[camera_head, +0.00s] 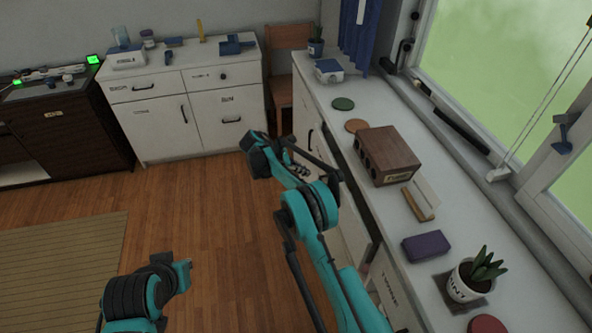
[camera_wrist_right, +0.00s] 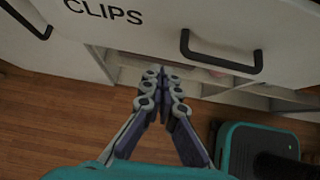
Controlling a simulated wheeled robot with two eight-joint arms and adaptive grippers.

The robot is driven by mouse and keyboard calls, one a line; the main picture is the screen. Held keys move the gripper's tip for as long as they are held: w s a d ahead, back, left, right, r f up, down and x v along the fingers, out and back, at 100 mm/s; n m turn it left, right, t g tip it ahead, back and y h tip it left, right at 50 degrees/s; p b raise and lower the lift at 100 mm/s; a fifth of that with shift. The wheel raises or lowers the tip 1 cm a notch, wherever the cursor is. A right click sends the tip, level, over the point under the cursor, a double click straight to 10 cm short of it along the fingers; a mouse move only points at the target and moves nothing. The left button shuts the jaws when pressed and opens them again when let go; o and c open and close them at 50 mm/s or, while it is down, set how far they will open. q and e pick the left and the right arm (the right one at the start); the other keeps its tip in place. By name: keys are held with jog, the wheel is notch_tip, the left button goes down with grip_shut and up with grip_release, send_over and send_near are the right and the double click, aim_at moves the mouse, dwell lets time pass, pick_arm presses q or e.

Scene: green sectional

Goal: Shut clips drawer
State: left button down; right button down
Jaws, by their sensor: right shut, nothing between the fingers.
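The clips drawer's white front, with the black label CLIPS (camera_wrist_right: 103,11), fills the top of the right wrist view. A dark bar handle (camera_wrist_right: 222,62) is on the white front right of the label. My right gripper (camera_wrist_right: 163,76) is shut and empty, its fingertips at the lower edge of this front; I cannot tell if they touch it. In the head view my right gripper (camera_head: 297,172) is beside the right-hand counter, partly hidden by its own teal arm. How far the drawer stands out is not clear. My left gripper is not in view; only its arm shows at lower left.
The white counter (camera_head: 452,300) runs along the window with a brown wooden box (camera_head: 388,155), a purple block (camera_head: 426,246) and a potted plant (camera_head: 470,278). White cabinets (camera_head: 190,110) stand at the back. The wooden floor (camera_head: 220,230) between is clear.

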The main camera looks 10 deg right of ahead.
aim_at(327, 167)
jog(key=d+f+b, duration=0.1)
jog(key=d+b, duration=0.1)
jog(key=d, duration=0.4)
jog(key=shift+f, duration=0.4)
jog(key=shift+w, duration=0.1)
jog(key=d, duration=0.4)
jog(key=shift+d, duration=0.15)
jog(key=shift+w+d, duration=0.1)
